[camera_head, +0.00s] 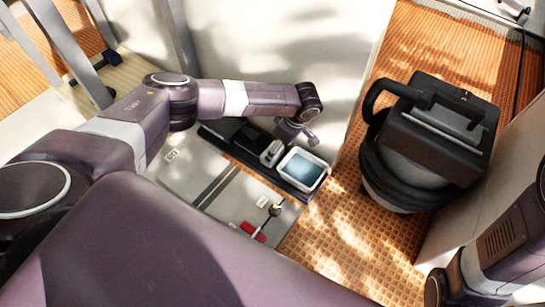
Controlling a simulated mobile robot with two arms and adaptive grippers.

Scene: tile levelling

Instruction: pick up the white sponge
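My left gripper (304,138) hangs at the end of my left arm, just up and right of the white block, above the tray. It appears apart from the block, though the gap is hard to judge. Its fingers are too small and foreshortened to show whether they are open. My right arm shows at the lower right; its gripper is out of the picture.
A white-rimmed container with a blue-grey inside (302,170) stands at the tray's right end. Grey tiles (215,200) lie in front, with a red-handled tool (253,231). A large black bucket-like machine (425,145) stands on the orange tiled floor at right.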

